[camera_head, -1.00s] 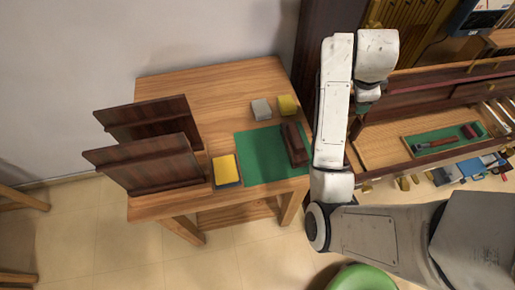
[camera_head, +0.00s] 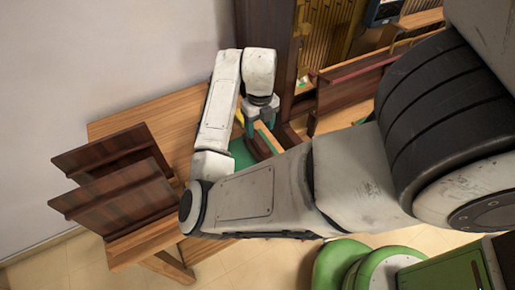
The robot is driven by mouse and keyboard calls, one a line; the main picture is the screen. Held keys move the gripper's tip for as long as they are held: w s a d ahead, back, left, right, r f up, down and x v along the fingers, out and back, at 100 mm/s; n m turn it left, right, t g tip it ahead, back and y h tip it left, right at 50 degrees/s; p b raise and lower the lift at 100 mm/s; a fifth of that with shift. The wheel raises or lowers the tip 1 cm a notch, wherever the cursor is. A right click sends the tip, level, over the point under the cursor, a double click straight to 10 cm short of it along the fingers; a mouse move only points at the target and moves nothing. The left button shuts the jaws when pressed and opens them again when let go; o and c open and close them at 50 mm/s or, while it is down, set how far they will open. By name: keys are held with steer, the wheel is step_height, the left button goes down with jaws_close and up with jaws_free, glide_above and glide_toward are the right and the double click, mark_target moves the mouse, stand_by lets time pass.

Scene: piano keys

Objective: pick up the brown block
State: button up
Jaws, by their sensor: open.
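The brown block (camera_head: 261,147) lies on the green mat (camera_head: 240,153) on the wooden table, and only part of it shows past my arm. My gripper (camera_head: 260,120) has teal fingers that point down, just above and behind the block in the picture. The jaws are open, and I see nothing held in them. The gap between fingers and block is too small to judge.
Two dark wooden panels (camera_head: 115,170) stand at the left of the table (camera_head: 150,110). A yellow block (camera_head: 239,116) shows beside my gripper. The open piano case (camera_head: 330,95) stands to the right. My arm hides the table's front right.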

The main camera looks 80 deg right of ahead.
mark_target(259, 140)
steer(key=shift+a+f+p, duration=0.15)
steer(key=shift+f+p, duration=0.1)
steer(key=shift+f, duration=1.2)
steer(key=shift+a+f+p, duration=0.1)
steer(key=shift+f+p, duration=0.15)
steer(key=shift+f, duration=1.2)
steer(key=shift+c, duration=0.3)
jaws_close()
